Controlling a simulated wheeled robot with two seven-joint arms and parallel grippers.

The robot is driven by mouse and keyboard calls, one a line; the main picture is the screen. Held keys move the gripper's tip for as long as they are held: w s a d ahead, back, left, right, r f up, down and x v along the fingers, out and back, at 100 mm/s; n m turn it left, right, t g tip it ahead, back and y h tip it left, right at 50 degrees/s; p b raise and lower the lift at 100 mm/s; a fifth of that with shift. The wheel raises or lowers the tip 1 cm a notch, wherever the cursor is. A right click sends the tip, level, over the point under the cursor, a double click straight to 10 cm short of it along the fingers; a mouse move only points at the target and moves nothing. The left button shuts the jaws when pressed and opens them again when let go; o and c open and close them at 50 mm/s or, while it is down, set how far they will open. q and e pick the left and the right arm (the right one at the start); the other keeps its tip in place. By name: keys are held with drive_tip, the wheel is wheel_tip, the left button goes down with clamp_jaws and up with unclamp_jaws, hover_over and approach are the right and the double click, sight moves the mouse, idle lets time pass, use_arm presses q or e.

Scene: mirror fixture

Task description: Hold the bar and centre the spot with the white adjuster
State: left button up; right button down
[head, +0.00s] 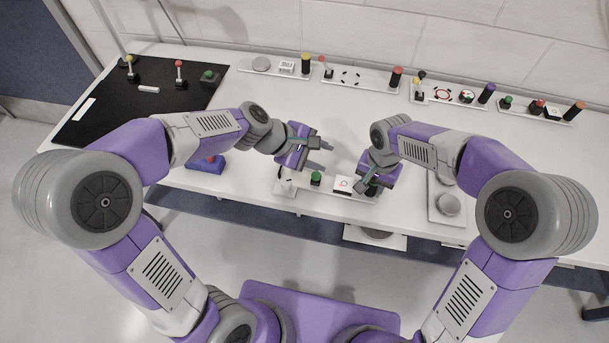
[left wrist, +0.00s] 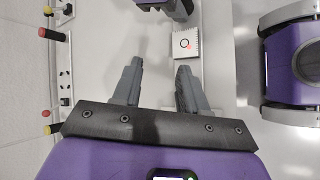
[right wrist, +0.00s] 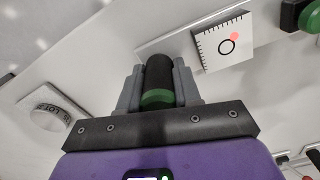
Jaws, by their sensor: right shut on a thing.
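The near fixture holds a white card (head: 343,184) with a black ring and a green knob (head: 316,179). The card also shows in the left wrist view (left wrist: 187,42). In the right wrist view the pinkish-red spot (right wrist: 235,36) lies off centre, at the upper right of the ring on the card (right wrist: 222,58). My right gripper (head: 367,187) is shut on the black bar with a green band (right wrist: 158,78). My left gripper (head: 325,157) is open and empty, above and behind the fixture. A small pale part (head: 284,186) stands at the fixture's left end; I cannot tell whether it is the white adjuster.
Several similar fixtures with coloured bars, such as one with a red-topped bar (head: 396,76), line the back of the white table. A black mat (head: 110,110) with knobs lies at the left. A blue box (head: 205,165) is left of my left gripper. A grey disc (head: 447,205) sits at the right.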

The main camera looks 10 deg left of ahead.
sight(286, 180)
use_arm(q)
drive_tip(key=shift+o, duration=1.1)
drive_tip(key=m, duration=0.1)
drive_tip(key=d+m+g, duration=0.1)
drive_tip(key=shift+w+r+m, duration=0.2)
drive_tip(key=shift+w+m, duration=0.05)
drive_tip(key=shift+m, duration=0.05)
drive_tip(key=m+g+y, duration=0.1)
drive_tip(key=m+g, duration=0.1)
drive_tip(key=m, duration=0.1)
drive_tip(key=m+g+y, duration=0.1)
drive_tip(key=m+g, duration=0.1)
drive_tip(key=m, duration=0.2)
drive_tip(key=shift+w+a+r, duration=0.1)
drive_tip(key=shift+a, duration=0.1)
drive_tip(key=shift+a+r+m+g+y, duration=0.95)
drive_tip(key=shift+a+m+g+y, duration=0.85)
drive_tip(key=shift+a+m+y, duration=1.7)
drive_tip(key=x, duration=1)
drive_tip(key=shift+w+f, duration=0.2)
drive_tip(key=shift+f, duration=0.25)
